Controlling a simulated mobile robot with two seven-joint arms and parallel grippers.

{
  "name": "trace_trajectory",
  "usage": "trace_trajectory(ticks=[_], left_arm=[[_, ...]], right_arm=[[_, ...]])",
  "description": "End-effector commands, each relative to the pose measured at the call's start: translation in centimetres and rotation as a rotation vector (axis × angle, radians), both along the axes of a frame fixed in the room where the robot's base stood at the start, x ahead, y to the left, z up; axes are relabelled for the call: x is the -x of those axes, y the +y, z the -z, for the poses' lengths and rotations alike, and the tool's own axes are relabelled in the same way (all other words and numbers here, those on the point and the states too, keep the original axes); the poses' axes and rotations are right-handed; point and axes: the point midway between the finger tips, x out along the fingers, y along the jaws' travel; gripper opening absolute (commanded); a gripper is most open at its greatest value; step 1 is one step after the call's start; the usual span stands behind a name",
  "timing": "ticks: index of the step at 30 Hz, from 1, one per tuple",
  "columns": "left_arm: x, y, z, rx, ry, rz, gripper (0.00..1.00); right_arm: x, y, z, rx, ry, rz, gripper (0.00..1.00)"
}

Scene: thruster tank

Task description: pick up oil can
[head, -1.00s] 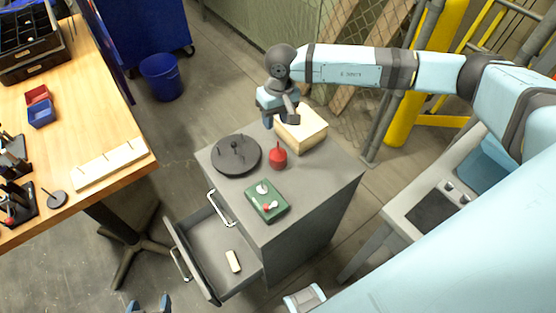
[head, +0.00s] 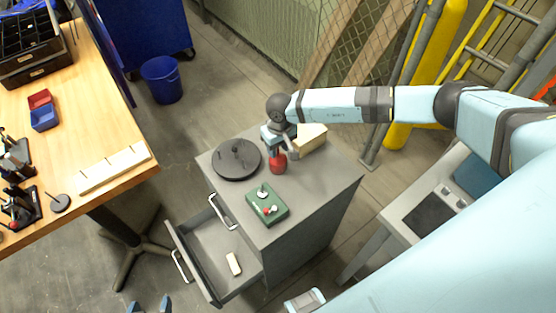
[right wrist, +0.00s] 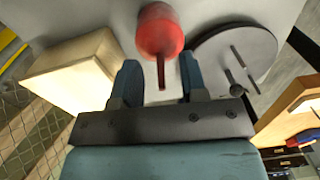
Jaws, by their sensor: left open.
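The oil can is a small red can with a thin spout (head: 278,165), standing on the grey cabinet top (head: 325,185). In the right wrist view the can (right wrist: 159,32) lies just beyond the fingertips, with its spout pointing back between them. My right gripper (right wrist: 160,75) is open, its blue fingers apart on either side of the spout. In the head view it hovers right over the can and partly hides it. My left gripper (head: 149,304) is open and empty at the bottom edge, away from the can.
A dark round disc (head: 237,160) lies left of the can and a pale wooden block (head: 312,140) behind right. A green control box (head: 268,204) is in front. The cabinet's drawer (head: 205,262) is open, with a pale block (head: 234,264) inside. A wooden workbench (head: 90,130) stands left.

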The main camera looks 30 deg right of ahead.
Motion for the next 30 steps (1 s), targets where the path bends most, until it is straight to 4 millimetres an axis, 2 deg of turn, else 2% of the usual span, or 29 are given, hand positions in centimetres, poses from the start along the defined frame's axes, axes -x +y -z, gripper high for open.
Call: trace_trajectory(ticks=[4,11,15,16,30], left_arm=[[-0.01,0.00,-0.21,0.000,0.000,0.000,0.69],[-0.02,0.01,-0.17,0.000,0.000,0.000,0.69],[-0.02,0.02,-0.17,-0.001,0.000,-0.001,0.69],[-0.02,0.02,-0.17,-0.001,0.000,-0.001,0.69],[-0.02,0.05,-0.12,0.000,-0.001,-0.001,0.69]], right_arm=[[0.02,0.02,1.19,0.000,0.001,0.000,0.40],[0.00,-0.01,1.32,0.000,0.000,0.000,0.37],[0.01,0.00,1.31,0.000,0.000,0.000,0.05],[0.01,-0.01,1.31,0.000,0.000,0.000,0.00],[0.05,0.03,1.05,0.000,0.001,0.000,0.00]])
